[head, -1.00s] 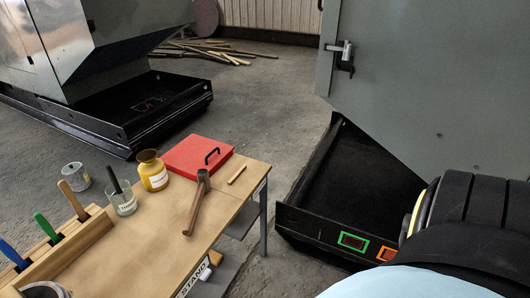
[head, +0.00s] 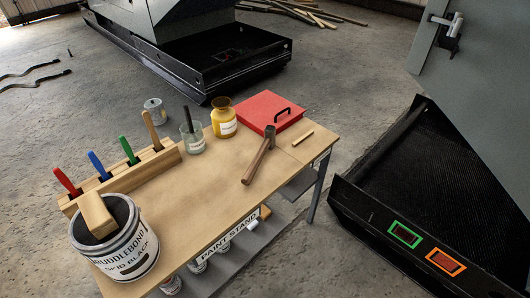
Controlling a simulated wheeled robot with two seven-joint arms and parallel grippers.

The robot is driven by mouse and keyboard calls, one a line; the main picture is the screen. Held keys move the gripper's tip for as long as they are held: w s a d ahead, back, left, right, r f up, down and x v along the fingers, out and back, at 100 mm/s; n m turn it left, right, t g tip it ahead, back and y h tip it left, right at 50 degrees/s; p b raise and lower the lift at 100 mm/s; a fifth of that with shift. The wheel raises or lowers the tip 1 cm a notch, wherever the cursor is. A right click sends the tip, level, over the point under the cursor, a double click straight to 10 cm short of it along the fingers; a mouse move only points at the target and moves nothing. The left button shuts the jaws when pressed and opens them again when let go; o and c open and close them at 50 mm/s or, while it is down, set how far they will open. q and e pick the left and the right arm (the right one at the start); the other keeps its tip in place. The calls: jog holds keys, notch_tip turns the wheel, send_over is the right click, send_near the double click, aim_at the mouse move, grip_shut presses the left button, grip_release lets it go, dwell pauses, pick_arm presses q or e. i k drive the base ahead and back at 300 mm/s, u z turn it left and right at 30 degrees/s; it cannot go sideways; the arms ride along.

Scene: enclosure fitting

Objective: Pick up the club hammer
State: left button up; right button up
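The club hammer (head: 259,156) lies on the right part of the wooden table top (head: 215,196) in the head view. Its dark head points toward the red case and its brown wooden handle slants down to the left. Nothing is touching it from above. Neither of my grippers shows in the head view.
A red case (head: 268,112), a yellow jar (head: 223,118) and a glass jar (head: 192,138) stand behind the hammer. A short wooden stick (head: 302,138) lies to its right. A rack (head: 130,174) of coloured handles and a paint bucket (head: 118,245) occupy the left side. A black tray (head: 372,222) sits on the floor at right.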

aim_at(270, 131)
jog(key=u, duration=0.55)
jog(key=k, duration=1.3)
jog(key=z, duration=0.4)
jog(key=i, duration=0.85)
jog(key=z, duration=0.55)
jog(key=i, duration=1)
jog(key=u, duration=0.55)
